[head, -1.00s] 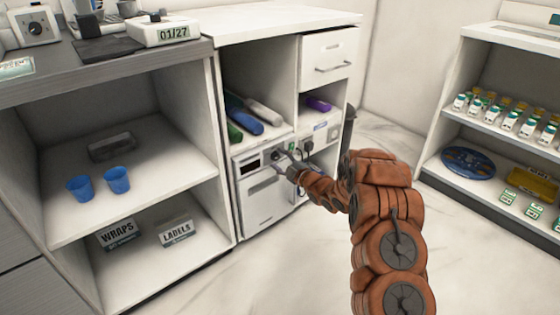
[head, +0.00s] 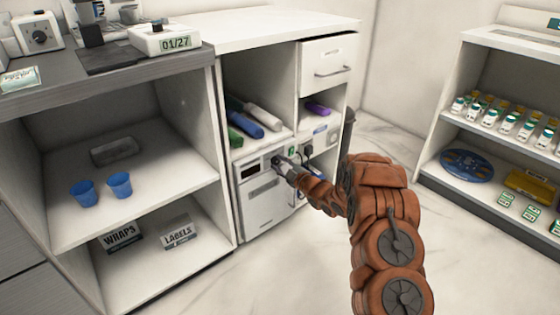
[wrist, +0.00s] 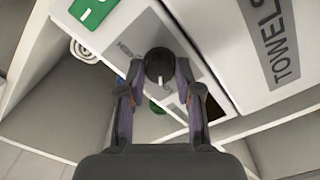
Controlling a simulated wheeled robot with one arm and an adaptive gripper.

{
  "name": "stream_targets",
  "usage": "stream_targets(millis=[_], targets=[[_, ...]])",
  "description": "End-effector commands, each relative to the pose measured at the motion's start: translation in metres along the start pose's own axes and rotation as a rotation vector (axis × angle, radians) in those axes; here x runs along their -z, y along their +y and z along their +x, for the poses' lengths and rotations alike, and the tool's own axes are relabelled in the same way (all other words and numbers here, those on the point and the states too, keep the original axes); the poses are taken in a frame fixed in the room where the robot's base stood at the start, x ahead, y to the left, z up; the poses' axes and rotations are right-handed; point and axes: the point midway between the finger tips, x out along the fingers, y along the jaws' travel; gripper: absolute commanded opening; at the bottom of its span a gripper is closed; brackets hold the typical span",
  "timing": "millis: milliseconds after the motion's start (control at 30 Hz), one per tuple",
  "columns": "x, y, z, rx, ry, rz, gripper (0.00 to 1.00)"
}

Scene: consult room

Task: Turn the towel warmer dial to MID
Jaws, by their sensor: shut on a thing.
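In the head view my gripper (head: 284,168) reaches the upper front of the warmer and mostly hides the dial.
Rolled towels (head: 254,118) lie on the shelf above the warmer. A TOWELS label (wrist: 275,40) and a green label (wrist: 92,10) are close by. Blue cups (head: 120,184) stand in the left bay. Another device with a dial (head: 38,36) stands on the counter. Floor ahead is clear.

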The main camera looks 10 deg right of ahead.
Motion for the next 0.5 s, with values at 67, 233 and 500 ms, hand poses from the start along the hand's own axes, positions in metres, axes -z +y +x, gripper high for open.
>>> stream_targets(millis=[67, 233, 500], targets=[[0.0035, 0.0039, -0.0006, 0.004, -0.003, 0.059, 0.0], [0.0041, 0.0044, -0.0004, 0.003, -0.001, 0.212, 0.0], [0.0031, 0.0033, -0.0008, 0.002, -0.001, 0.47, 0.0]])
